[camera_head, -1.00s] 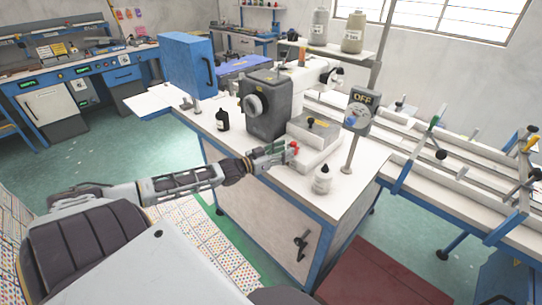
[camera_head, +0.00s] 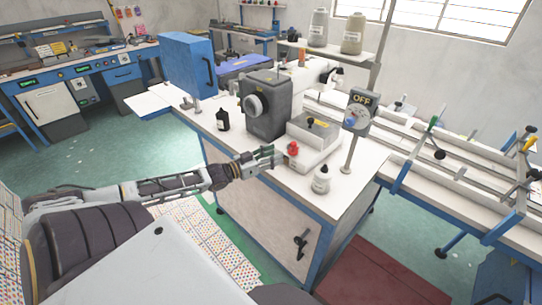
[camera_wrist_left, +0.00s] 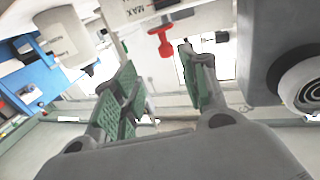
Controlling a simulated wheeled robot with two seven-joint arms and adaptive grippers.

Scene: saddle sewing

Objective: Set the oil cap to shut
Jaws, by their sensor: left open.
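The red oil cap (camera_head: 293,148), a small knob-like part, sits on the near side of the white sewing machine base (camera_head: 316,152). In the left wrist view the red cap (camera_wrist_left: 164,40) shows a T-like shape, close to a "MAX" label. My left gripper (camera_head: 268,157) is open and empty, just left of the cap and apart from it. In the left wrist view its two green-padded fingers (camera_wrist_left: 162,85) are spread with nothing between them. I cannot tell from these views whether the cap is shut. My right gripper is not in view.
An "OFF" sign post (camera_head: 352,145) rises at the right.

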